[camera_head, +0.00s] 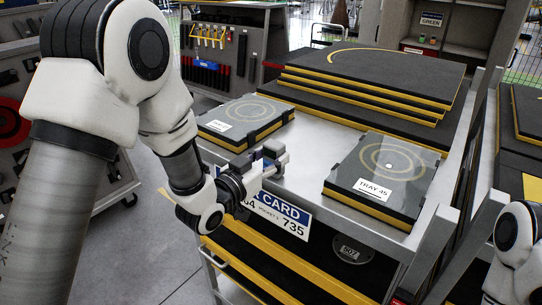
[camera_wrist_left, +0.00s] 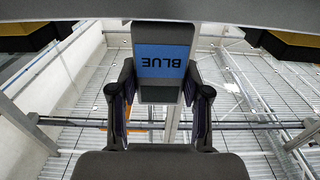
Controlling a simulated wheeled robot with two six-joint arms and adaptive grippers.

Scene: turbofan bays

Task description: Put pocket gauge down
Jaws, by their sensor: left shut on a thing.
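The pocket gauge is a grey block with a blue label reading BLUE (camera_wrist_left: 163,62) in the left wrist view. My left gripper (camera_wrist_left: 160,88) is shut on it, one finger on each side. In the head view the left gripper (camera_head: 258,168) is at the front edge of the metal cart top (camera_head: 308,153), between two dark trays. The gauge shows there as a small grey piece (camera_head: 276,153) at the fingertips. I cannot tell whether it touches the cart top. My right gripper is out of view; only part of that arm shows at the right edge.
A dark tray with a white label (camera_head: 242,118) lies left of the gripper, and TRAY 45 (camera_head: 383,178) lies to the right. Bare metal lies between them. Stacked yellow-edged dark slabs (camera_head: 375,78) fill the back. A blue CARD sign (camera_head: 283,214) hangs on the cart front.

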